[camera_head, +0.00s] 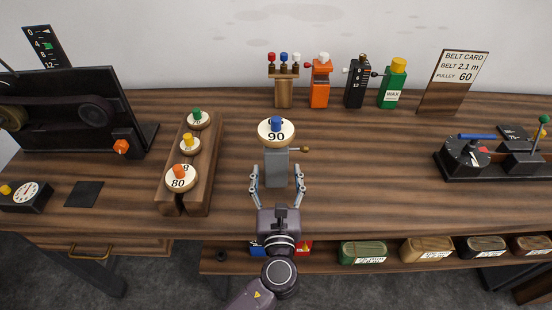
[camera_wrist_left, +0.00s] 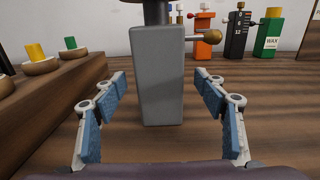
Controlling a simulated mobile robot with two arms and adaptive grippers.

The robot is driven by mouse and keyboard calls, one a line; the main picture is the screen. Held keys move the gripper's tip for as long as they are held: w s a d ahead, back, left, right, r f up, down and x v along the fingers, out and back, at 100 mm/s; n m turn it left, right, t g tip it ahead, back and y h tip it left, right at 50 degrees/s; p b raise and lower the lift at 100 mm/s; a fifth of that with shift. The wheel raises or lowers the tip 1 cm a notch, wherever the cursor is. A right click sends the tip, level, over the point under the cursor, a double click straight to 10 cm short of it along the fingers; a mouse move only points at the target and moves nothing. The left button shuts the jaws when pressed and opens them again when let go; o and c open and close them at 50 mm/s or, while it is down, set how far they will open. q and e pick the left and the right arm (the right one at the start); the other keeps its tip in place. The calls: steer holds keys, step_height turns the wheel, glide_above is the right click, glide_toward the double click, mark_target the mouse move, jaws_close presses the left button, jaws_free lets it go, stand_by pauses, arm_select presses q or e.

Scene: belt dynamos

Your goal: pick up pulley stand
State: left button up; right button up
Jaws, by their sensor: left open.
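The pulley stand is a grey block post (camera_head: 277,168) upright on the wooden table, with a brass knob on its right side. A pale pulley marked 90 (camera_head: 265,127) with a blue hub sits on its top. My left gripper (camera_head: 277,178) is open and points at the stand, one finger on each side of its lower part. In the left wrist view the grey post (camera_wrist_left: 158,75) stands between the blue-padded fingers, with gaps on both sides. The pulley is mostly cut off above that view. My right gripper is not in view.
A wooden rack (camera_head: 198,163) with several pulleys is to the left. A black machine (camera_head: 465,155) is at the right. The table between is clear.

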arm_select(q)
steer(key=w, duration=0.2)
steer(key=shift+w+a, duration=0.1)
steer(key=shift+w, duration=0.3)
steer(key=c, duration=1.7)
steer(key=shift+r, duration=0.15)
jaws_close()
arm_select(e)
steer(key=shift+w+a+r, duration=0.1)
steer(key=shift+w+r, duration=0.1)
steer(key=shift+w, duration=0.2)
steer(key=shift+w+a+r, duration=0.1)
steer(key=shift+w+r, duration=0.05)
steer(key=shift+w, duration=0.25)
